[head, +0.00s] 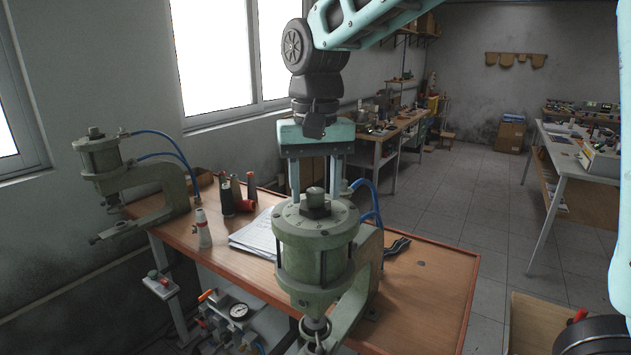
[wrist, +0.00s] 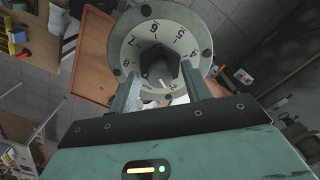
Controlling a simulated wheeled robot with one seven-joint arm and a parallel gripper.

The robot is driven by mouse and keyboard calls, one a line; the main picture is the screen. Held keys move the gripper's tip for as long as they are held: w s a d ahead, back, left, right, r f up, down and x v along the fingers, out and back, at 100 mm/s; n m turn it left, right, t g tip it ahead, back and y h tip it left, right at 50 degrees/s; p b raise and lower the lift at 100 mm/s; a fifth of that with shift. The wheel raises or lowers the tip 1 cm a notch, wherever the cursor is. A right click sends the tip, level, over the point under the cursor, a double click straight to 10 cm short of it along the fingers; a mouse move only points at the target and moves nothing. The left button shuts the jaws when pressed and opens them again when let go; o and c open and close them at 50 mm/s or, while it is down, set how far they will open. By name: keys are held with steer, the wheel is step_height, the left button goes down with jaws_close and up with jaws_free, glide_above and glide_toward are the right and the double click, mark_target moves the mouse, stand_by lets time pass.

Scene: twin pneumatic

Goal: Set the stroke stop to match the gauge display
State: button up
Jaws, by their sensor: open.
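The near press's green cylinder (head: 316,245) stands upright at the front centre, with a dark hexagonal stop knob (head: 315,203) on its round top. My gripper (head: 315,188) points down from above, open and empty. In the wrist view its fingers (wrist: 160,84) lie on either side of the knob with gaps; whether the tips reach down around it is unclear. A round gauge (head: 239,311) sits low at the left; its reading is too small to tell.
A second press (head: 101,155) stands at the bench's left end. On the wooden bench (head: 425,285) are papers (head: 256,236), a white bottle (head: 202,229) and dark red-capped items (head: 232,190). Blue hoses (head: 371,190) rise behind the near cylinder.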

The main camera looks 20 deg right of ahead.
steer(key=shift+f, duration=0.1)
steer(key=c, duration=1)
steer(key=shift+n, duration=0.3)
steer(key=n, duration=0.3)
steer(key=shift+n, duration=0.3)
steer(key=n, duration=0.3)
steer(key=shift+n, duration=0.3)
steer(key=n, duration=0.3)
steer(key=shift+n, duration=0.3)
steer(key=n, duration=0.4)
steer(key=shift+w+p, duration=0.1)
steer(key=shift+p, duration=0.3)
steer(key=shift+n, duration=0.3)
